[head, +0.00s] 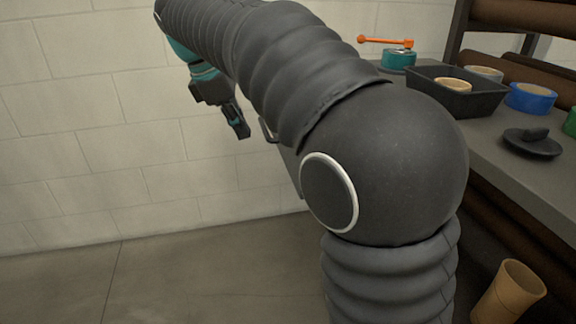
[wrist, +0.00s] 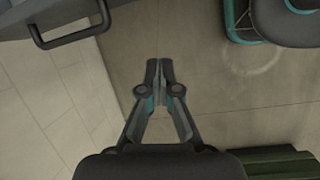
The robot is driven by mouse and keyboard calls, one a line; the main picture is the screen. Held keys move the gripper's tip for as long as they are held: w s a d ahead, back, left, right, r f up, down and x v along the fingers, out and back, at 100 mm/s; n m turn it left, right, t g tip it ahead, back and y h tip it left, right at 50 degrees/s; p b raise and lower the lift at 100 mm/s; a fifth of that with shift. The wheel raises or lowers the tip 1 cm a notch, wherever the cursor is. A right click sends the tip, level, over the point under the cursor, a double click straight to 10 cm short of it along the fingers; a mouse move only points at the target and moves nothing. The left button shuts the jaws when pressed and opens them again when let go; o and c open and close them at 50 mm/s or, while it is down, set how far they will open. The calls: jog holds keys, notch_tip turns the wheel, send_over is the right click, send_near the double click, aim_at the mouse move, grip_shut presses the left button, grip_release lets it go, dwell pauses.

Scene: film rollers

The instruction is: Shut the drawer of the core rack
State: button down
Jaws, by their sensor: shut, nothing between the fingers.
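The drawer of the core rack shows as a grey panel (head: 292,168) with a dark handle (head: 266,131), just left of my arm's elbow in the head view. My arm hides most of the drawer, so I cannot tell how far out it stands. In the wrist view the dark bar handle (wrist: 78,37) is at the upper left. My gripper (head: 243,131) is shut and empty, left of the handle in the head view. In the wrist view my gripper (wrist: 159,66) points over bare floor, to the right of the handle and apart from it.
The rack's grey top (head: 505,175) holds a black tray (head: 460,100), a blue tape roll (head: 531,97), a black lidded disc (head: 533,142) and a teal dispenser with an orange handle (head: 398,59). A cardboard core (head: 510,292) stands below. A green slatted object (wrist: 280,162) is at lower right.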

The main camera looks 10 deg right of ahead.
jog(key=s+d+f+n+b, duration=0.1)
jog(key=d+f+n+b, duration=0.1)
jog(key=d+f, duration=0.6)
jog(key=shift+s+d+f+g+b, duration=0.3)
jog(key=shift+d+f+g+b, duration=0.1)
jog(key=shift+b, duration=0.4)
